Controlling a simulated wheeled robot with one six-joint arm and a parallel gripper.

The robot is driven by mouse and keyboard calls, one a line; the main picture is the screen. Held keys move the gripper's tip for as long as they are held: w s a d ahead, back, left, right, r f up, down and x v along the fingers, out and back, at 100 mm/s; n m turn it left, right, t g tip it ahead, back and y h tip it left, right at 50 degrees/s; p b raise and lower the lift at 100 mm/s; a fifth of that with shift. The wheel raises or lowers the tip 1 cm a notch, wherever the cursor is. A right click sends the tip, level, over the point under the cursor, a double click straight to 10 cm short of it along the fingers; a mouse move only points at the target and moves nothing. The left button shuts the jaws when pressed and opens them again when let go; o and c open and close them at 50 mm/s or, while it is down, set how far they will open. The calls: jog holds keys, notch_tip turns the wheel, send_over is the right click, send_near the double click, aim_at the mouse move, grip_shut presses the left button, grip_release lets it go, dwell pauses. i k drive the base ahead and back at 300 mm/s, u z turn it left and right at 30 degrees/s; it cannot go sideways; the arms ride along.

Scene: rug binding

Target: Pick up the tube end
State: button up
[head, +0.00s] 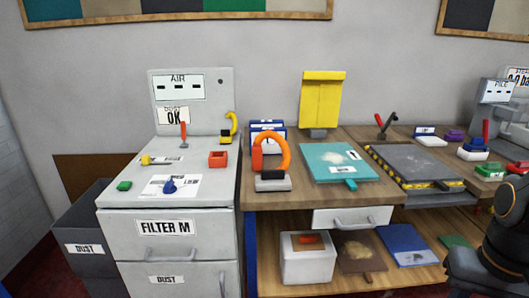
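An orange curved tube (285,147) arches up from a grey base (272,182) at the left front of the wooden bench. Its free end (257,158) hangs on the left side of the arch, over the base. Whether it touches the base is hard to tell. Dark links of my own arm show at the lower right edge, well to the right of the tube. My gripper's fingers are not in view.
The grey filter cabinet (215,190) stands left of the bench (330,197), with a yellow hooked piece (231,124) on top. Right of the tube are a teal board (325,165) and a dark mat (410,160). A white bin (307,264) stands below.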

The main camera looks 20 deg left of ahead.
aim_at(256, 150)
jog(key=u, duration=0.3)
jog(key=i, duration=0.7)
jog(key=u, duration=0.55)
